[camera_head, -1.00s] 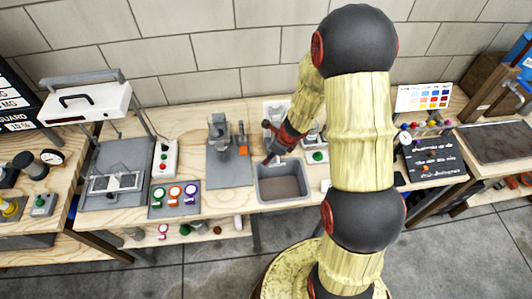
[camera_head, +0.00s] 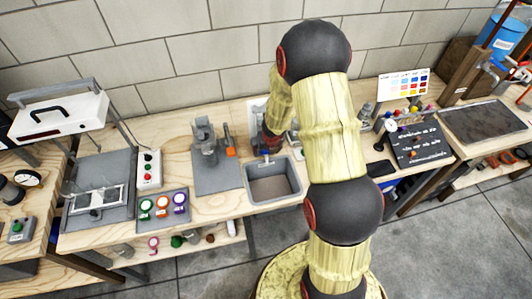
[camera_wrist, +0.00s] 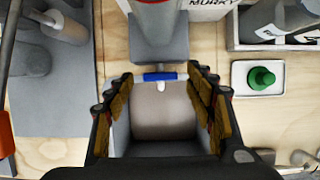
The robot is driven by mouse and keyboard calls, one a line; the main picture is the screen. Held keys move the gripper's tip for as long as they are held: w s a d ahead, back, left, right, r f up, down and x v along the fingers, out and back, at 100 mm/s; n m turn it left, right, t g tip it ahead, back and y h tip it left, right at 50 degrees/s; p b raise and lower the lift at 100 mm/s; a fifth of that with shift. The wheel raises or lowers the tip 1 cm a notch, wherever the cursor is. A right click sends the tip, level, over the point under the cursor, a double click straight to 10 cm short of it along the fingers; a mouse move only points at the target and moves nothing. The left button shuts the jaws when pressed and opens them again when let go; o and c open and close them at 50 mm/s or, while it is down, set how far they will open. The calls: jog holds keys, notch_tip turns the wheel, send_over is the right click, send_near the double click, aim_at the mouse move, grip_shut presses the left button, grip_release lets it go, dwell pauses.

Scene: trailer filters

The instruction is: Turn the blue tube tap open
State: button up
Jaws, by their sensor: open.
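The tap with a blue handle (camera_wrist: 160,76) shows in the wrist view. Its handle lies crosswise, with a small pale piece at its middle, below a grey block and a light cylinder with red. My gripper (camera_wrist: 161,92) is open and empty, with one finger on each side of the handle. I cannot tell whether a finger touches it. In the head view my gripper (camera_head: 266,145) is low behind the grey sink (camera_head: 250,192), partly hidden by my arm. The tap is too small to make out there.
A white plate with a green knob (camera_wrist: 262,78) is right of the gripper in the wrist view. A grey stand (camera_head: 205,135) stands left of the sink. A board with coloured knobs (camera_head: 428,160) and a blue container (camera_head: 500,32) are at the right.

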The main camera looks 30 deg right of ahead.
jog(key=shift+w+d+f, duration=0.1)
jog(key=shift+w+f, duration=0.15)
jog(key=shift+f, duration=0.4)
jog(key=c, duration=0.4)
jog(key=c, duration=0.7)
jog(key=shift+c, duration=0.3)
jog(key=shift+r+n, duration=0.1)
jog(key=shift+n, duration=0.2)
jog(key=shift+d+n+y+p, duration=0.15)
jog(key=shift+n+y+p, duration=0.3)
jog(key=shift+n, duration=0.65)
jog(key=shift+n+y+p, duration=0.65)
jog(key=shift+n, duration=0.85)
